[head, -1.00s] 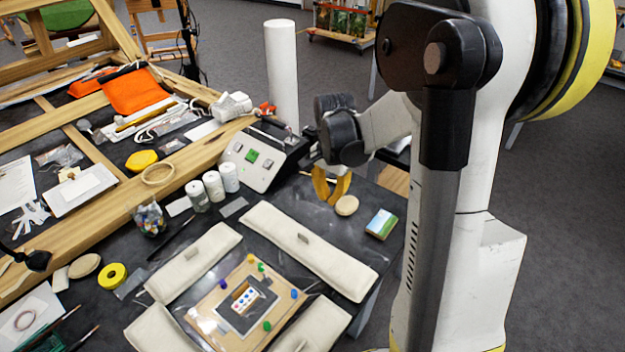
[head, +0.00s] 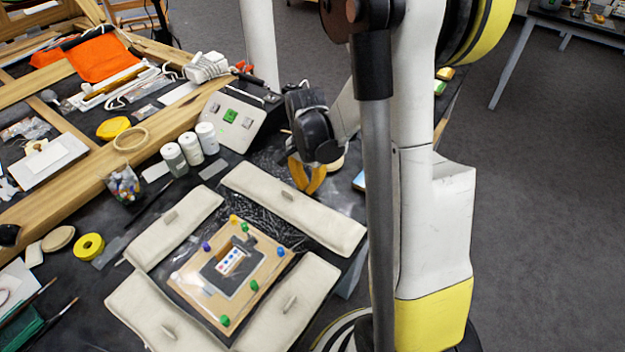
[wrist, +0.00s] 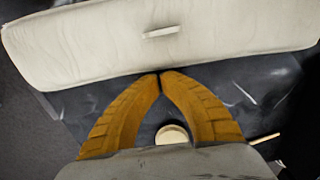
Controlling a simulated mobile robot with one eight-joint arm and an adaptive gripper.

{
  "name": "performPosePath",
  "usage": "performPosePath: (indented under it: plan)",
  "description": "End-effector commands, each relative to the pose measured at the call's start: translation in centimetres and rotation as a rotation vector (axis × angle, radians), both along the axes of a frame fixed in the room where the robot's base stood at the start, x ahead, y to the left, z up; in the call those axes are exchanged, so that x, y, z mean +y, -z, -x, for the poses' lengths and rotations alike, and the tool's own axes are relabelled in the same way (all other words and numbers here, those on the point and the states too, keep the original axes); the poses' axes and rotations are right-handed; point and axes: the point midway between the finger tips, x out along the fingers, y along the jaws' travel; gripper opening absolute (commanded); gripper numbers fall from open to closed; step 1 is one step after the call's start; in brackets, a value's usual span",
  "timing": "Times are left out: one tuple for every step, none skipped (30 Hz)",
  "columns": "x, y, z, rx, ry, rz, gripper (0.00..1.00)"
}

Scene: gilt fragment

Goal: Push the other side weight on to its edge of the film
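Several cream cloth weights with small tabs lie around a wooden board (head: 187,281) with coloured pins. A clear shiny film (head: 205,312) seems to cover the board; its edges are hard to make out. The long back weight (head: 325,222) lies apart from the board, with a dark strip between. The same weight (wrist: 90,50) spans the top of the wrist view. My gripper (head: 306,192) is beside its outer long side. In the wrist view its yellow fingertips (wrist: 160,73) meet with nothing between them, at or just short of the weight's edge; contact is unclear.
The left weight (head: 190,238), front-left weight (head: 140,300) and near-right weight (head: 305,280) surround the board's other sides. A round pale disc (wrist: 172,134) lies behind my fingers. White jars (head: 207,137) and a control box (head: 232,122) stand behind the weights.

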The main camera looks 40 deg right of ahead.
Motion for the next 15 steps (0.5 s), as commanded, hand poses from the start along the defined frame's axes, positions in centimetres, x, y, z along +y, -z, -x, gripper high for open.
performPosePath:
  plan:
    - [0.21, 0.03, 0.07, 0.0, 0.0, 0.0, 0.0]
    - [0.29, 0.01, 0.09, 0.0, 0.0, 0.0, 0.0]
    - [0.35, 0.0, 0.1, 0.0, 0.0, 0.0, 0.0]
    - [0.36, -0.02, 0.11, 0.0, 0.001, 0.0, 0.0]
    - [0.37, -0.03, 0.11, 0.0, 0.001, 0.0, 0.0]
    - [0.37, -0.04, 0.11, 0.0, 0.001, 0.0, 0.0]
    - [0.36, -0.04, 0.11, 0.0, 0.001, 0.0, 0.0]
    - [0.36, -0.05, 0.11, 0.0, 0.001, 0.0, 0.0]
    - [0.36, -0.05, 0.11, 0.0, 0.001, 0.0, 0.0]
    - [0.35, -0.05, 0.11, 0.0, 0.001, 0.0, 0.0]
    - [0.35, -0.05, 0.11, 0.0, 0.001, 0.0, 0.0]
    - [0.4, -0.05, 0.12, 0.0, 0.0, 0.0, 0.0]
    - [0.52, -0.04, 0.16, 0.0, 0.0, 0.0, 0.0]
    - [0.71, -0.04, 0.22, 0.0, -0.001, 0.0, 0.0]
    - [1.1, -0.02, 0.34, 0.0, -0.002, 0.0, 0.0]
